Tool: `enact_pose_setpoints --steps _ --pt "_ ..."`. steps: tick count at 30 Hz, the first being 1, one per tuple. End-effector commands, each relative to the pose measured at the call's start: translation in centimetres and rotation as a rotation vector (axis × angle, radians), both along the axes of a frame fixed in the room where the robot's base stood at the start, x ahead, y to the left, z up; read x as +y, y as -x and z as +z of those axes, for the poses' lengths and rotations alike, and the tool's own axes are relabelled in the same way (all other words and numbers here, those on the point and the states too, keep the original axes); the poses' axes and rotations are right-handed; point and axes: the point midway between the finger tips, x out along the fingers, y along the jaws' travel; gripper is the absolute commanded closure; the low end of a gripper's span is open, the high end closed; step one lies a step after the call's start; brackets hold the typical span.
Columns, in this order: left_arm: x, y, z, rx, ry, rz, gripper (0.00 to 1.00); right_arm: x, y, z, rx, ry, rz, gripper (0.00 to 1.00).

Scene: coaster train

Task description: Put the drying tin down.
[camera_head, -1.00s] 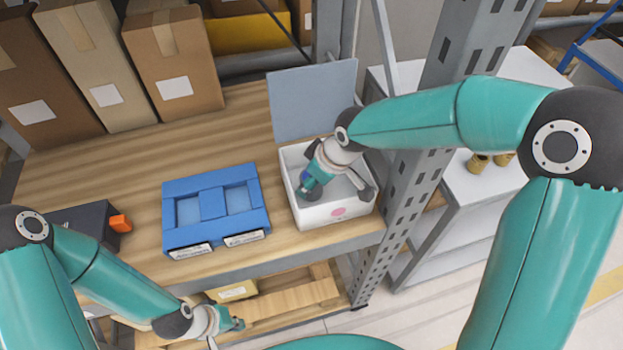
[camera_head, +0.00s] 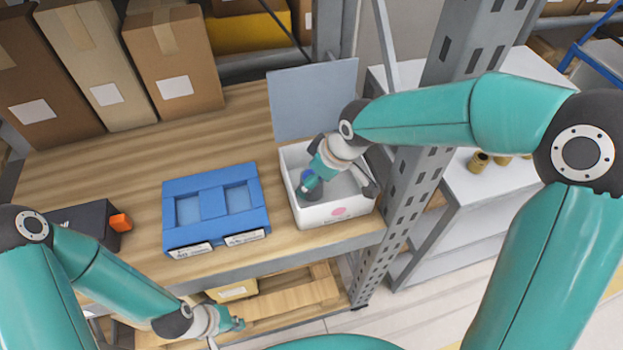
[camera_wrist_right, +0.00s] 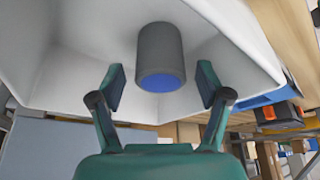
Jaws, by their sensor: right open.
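The drying tin, a dark grey cylinder with a blue end, is inside the white box (camera_head: 312,217), shown in the right wrist view as the tin (camera_wrist_right: 160,52). Its blue end faces the wrist camera. My right gripper (camera_head: 313,183) reaches down into the box. In the right wrist view, my right gripper (camera_wrist_right: 162,88) is open, its two fingers spread to either side of the tin with gaps between. In the head view the gripper partly hides the tin. My left gripper (camera_head: 237,324) is low at the front, away from the box; its jaw opening is too small to judge.
The box's grey lid (camera_head: 310,100) stands open behind it. A blue tray (camera_head: 213,203) lies left of the box on the wooden shelf (camera_head: 130,180). A perforated metal post (camera_head: 415,175) rises close on the right. Cardboard boxes (camera_head: 175,60) stand at the back.

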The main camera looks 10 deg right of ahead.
Motion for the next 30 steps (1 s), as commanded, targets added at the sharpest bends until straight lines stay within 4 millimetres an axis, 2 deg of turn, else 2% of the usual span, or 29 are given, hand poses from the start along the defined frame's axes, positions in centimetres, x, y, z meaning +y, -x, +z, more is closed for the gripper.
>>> enact_pose_setpoints --steps 6,12,30 --pt "0.0 0.0 -0.4 0.000 0.000 0.000 1.00 -0.9 1.0 3.4 -0.005 -0.002 -0.001 0.23" --pt "0.0 0.0 -0.5 0.000 0.000 0.000 1.00 -1.4 1.7 5.3 -0.002 -0.001 0.001 0.23" --pt "0.0 0.0 -0.5 0.000 0.000 0.000 1.00 -1.5 1.8 5.5 0.000 0.000 0.000 0.23"
